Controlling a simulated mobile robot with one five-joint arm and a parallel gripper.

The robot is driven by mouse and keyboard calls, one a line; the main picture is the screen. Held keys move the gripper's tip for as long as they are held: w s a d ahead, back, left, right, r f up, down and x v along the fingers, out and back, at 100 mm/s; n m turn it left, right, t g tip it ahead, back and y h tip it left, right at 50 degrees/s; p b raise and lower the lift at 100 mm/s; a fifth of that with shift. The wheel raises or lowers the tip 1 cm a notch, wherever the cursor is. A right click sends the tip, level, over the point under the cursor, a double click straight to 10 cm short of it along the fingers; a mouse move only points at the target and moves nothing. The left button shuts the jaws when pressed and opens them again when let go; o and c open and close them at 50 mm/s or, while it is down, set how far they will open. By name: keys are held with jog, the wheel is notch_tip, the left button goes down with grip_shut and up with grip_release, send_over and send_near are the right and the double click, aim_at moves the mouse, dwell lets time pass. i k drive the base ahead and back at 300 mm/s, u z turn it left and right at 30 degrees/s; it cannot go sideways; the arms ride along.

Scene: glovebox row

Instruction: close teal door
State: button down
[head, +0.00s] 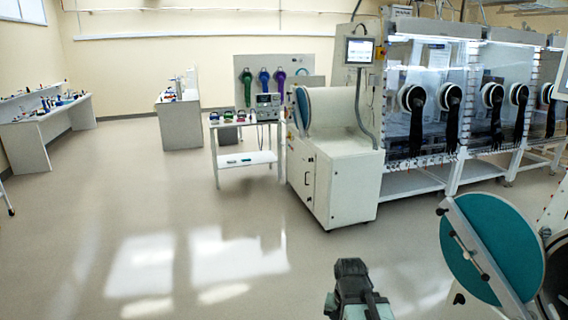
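The teal door (497,243) is a round disc with a pale rim and a white bar across its left part, at the right of the head view. It stands swung away from a dark round opening (558,275) at the right edge, which is only partly in view. A small dark knob (459,298) shows near its lower left. My gripper (351,268) is dark and low in the view, left of the door and apart from it. Nothing shows in it, and its fingers are too unclear to tell open from shut.
A white cabinet with a cylindrical chamber (335,112) stands ahead, next to the glovebox row (425,90) with black gloves. A white cart (246,158) stands left of it. Benches (45,130) line the far left. The floor (180,225) at left and centre is clear.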

aim_at(510, 248)
jog(key=z, duration=0.45)
jog(key=k, duration=1.3)
jog(key=z, duration=0.4)
jog(key=i, duration=1.25)
jog(key=u, duration=1.1)
jog(key=i, duration=1.1)
jog(key=u, duration=0.7)
jog(key=k, duration=0.9)
jog(key=u, duration=0.15)
jog(key=i, duration=0.85)
jog(key=u, duration=0.05)
